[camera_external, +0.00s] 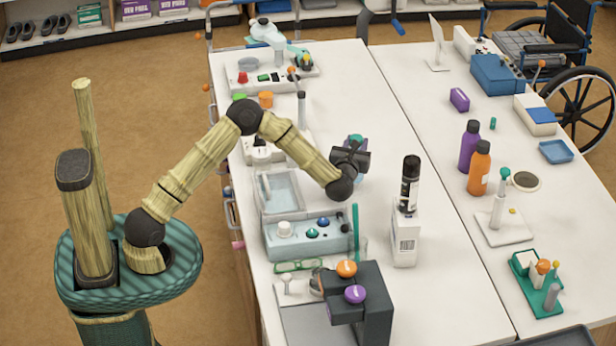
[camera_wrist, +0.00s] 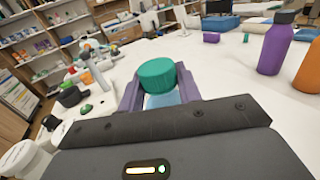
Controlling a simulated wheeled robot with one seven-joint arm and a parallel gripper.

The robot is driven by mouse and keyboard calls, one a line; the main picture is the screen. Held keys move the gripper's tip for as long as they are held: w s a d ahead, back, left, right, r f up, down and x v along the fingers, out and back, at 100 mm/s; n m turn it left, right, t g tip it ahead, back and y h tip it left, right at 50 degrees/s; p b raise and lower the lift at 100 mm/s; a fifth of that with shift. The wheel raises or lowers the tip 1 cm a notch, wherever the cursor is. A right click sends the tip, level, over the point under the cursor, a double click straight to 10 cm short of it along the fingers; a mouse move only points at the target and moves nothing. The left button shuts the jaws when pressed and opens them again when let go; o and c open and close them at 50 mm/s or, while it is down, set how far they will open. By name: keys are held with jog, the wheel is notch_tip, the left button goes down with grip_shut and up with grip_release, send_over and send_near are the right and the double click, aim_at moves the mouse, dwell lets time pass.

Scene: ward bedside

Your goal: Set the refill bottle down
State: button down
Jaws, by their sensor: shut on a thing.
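My gripper (camera_wrist: 158,92) is shut on the refill bottle, which has a ribbed teal cap (camera_wrist: 157,74) and a pale blue body (camera_wrist: 161,100) between the purple fingers in the wrist view. In the external view my gripper (camera_external: 354,158) is over the left white table (camera_external: 385,130), right of the clear tray. The wrist hides most of the bottle there. I cannot tell whether its base touches the table.
A black-topped white dispenser (camera_external: 406,220) stands front right of my gripper. A clear tray (camera_external: 281,190) and a blue box with knobs (camera_external: 307,236) are left. Purple (camera_external: 469,148) and orange (camera_external: 480,170) bottles stand on the right table. The tabletop behind my gripper is clear.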

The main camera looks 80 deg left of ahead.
jog(key=shift+f, duration=1.3)
jog(key=shift+f, duration=0.1)
jog(key=c, duration=1)
grip_release()
jog(key=shift+o, duration=0.2)
jog(key=b+v, duration=0.2)
jog(key=v, duration=1)
